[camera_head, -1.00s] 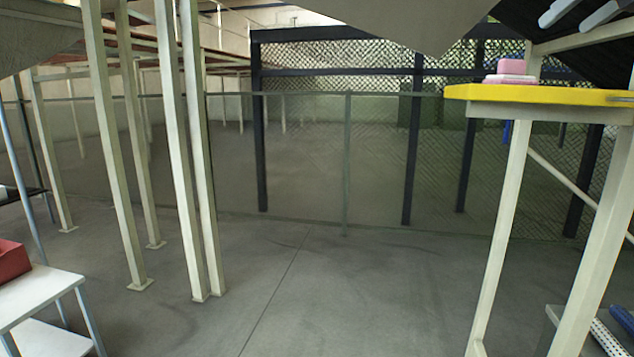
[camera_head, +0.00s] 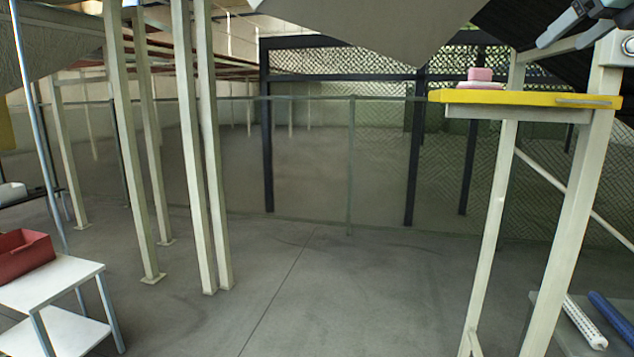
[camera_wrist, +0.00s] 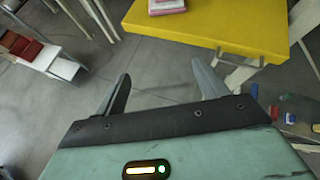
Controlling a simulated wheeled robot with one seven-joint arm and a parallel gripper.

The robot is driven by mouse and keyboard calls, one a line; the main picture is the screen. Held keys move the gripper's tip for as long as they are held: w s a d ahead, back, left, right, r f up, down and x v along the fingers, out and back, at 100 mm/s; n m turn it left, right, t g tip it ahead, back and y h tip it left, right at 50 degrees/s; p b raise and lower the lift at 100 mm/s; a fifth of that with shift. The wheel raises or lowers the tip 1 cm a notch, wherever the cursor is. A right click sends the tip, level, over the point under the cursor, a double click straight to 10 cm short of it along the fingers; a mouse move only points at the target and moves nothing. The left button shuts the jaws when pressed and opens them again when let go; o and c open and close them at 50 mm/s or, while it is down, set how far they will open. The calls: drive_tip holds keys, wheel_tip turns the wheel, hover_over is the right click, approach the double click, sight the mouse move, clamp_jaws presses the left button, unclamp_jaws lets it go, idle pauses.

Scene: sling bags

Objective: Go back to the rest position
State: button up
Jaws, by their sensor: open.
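My gripper (camera_wrist: 160,78) is open in the wrist view, with its two grey fingers apart and nothing between them. Its fingers also show at the top right edge of the head view (camera_head: 575,20), above the yellow-topped table (camera_head: 525,99). In the wrist view this yellow top (camera_wrist: 230,35) lies beyond the fingertips. A pink stacked item (camera_head: 479,77) rests on the yellow top; its lower part also shows in the wrist view (camera_wrist: 166,6).
A white two-level stand (camera_head: 55,280) with a red bin (camera_head: 22,255) is at the left. Pale posts (camera_head: 195,150) stand left of centre. White (camera_head: 585,322) and blue rolls lie low at the right. The middle floor is clear.

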drive_tip(key=s+a+f+n+g+y+b, duration=0.1)
drive_tip(key=s+a+f+n+g+b, duration=0.15)
drive_tip(key=a+f+n, duration=1)
drive_tip(key=s+a+f+n+g+y+b, duration=0.1)
drive_tip(key=s+a+f+n+g, duration=0.3)
drive_tip(key=a+f+n, duration=0.85)
drive_tip(key=s+a+f+n+g+h+b, duration=0.3)
drive_tip(key=s+f+n+g, duration=0.2)
drive_tip(key=s+f+n, duration=1.1)
drive_tip(key=s+f, duration=0.7)
drive_tip(key=f, duration=0.2)
drive_tip(key=shift+f, duration=0.35)
